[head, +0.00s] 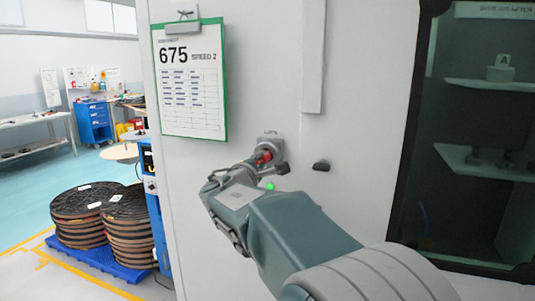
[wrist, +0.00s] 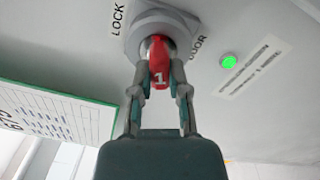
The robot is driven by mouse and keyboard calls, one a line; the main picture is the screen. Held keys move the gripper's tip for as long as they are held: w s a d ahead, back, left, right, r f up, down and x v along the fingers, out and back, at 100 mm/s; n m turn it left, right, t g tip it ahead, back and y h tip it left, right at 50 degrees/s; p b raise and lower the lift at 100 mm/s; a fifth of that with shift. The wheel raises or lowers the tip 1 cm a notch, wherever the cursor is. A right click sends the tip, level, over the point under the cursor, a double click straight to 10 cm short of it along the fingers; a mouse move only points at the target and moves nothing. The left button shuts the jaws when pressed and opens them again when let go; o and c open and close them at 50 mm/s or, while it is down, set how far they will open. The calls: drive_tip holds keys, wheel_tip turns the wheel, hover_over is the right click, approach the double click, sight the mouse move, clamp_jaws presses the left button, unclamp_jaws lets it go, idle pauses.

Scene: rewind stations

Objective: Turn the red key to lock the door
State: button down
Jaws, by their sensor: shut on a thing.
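The red key (wrist: 159,60), marked with a white 1, sits in a round grey lock on the white panel. The words LOCK and DOOR (wrist: 198,48) are printed beside the lock (wrist: 140,30). My gripper (wrist: 160,75) is shut on the key, with one finger on each side.
A clipboard (head: 190,85) with a 675 sheet hangs above and left of the lock. A dark knob (head: 321,165) juts out to the right. A dark glass door (head: 470,140) is at far right. Stacked reels (head: 105,225) stand on a blue pallet at left.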

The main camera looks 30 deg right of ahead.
drive_tip(key=shift+f+n, duration=0.15)
drive_tip(key=shift+n, duration=0.85)
drive_tip(key=n, duration=0.4)
drive_tip(key=shift+d, duration=0.1)
drive_tip(key=shift+n, duration=1.3)
drive_tip(key=n, duration=0.4)
drive_tip(key=shift+s, duration=0.1)
drive_tip(key=c, duration=0.5)
unclamp_jaws()
drive_tip(key=shift+n, duration=0.4)
drive_tip(key=shift+c, duration=0.2)
